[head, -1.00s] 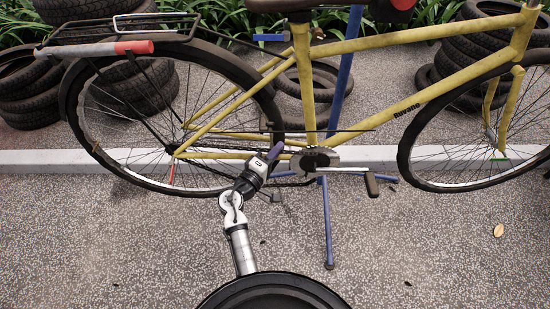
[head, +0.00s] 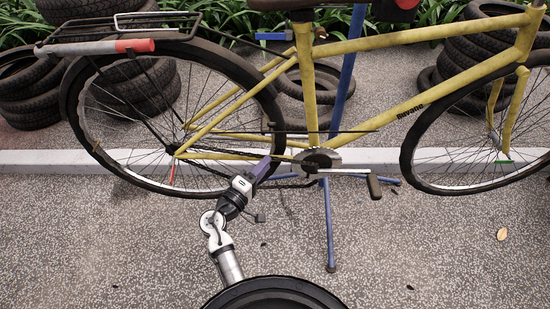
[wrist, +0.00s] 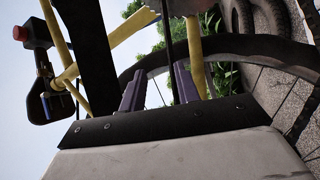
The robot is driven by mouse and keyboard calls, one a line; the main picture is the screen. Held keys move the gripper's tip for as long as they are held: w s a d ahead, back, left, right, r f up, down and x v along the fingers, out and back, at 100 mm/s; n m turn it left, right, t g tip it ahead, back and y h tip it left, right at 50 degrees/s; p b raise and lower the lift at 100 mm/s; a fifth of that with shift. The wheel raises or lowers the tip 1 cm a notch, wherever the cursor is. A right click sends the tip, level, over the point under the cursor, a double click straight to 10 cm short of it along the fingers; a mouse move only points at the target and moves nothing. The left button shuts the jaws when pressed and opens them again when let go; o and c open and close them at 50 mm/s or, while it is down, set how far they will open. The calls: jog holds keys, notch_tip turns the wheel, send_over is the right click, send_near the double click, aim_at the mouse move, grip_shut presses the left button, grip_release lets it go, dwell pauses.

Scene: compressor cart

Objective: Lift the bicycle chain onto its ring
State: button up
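The yellow bicycle (head: 250,138) is held off the ground on a blue stand. Its toothed chain ring (head: 318,160) sits at the crank, right of my gripper. The dark chain (head: 215,154) runs from the rear hub toward the ring; whether it sits on the teeth is too small to tell. My gripper (head: 266,164) is just left of the ring, low by the chain line. In the wrist view its two purple fingers (wrist: 160,72) stand apart, with a gap between them. A thin dark strand shows beyond the gap; I cannot tell if it is chain.
The rear wheel (head: 175,115) is left of my gripper. The crank pedal (head: 374,186) and blue stand leg (head: 328,225) are to the right. Stacked tyres (head: 35,90) stand behind, past the kerb (head: 50,160). The pavement in front is clear.

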jog(key=v, duration=0.7)
jog(key=shift+b, duration=0.35)
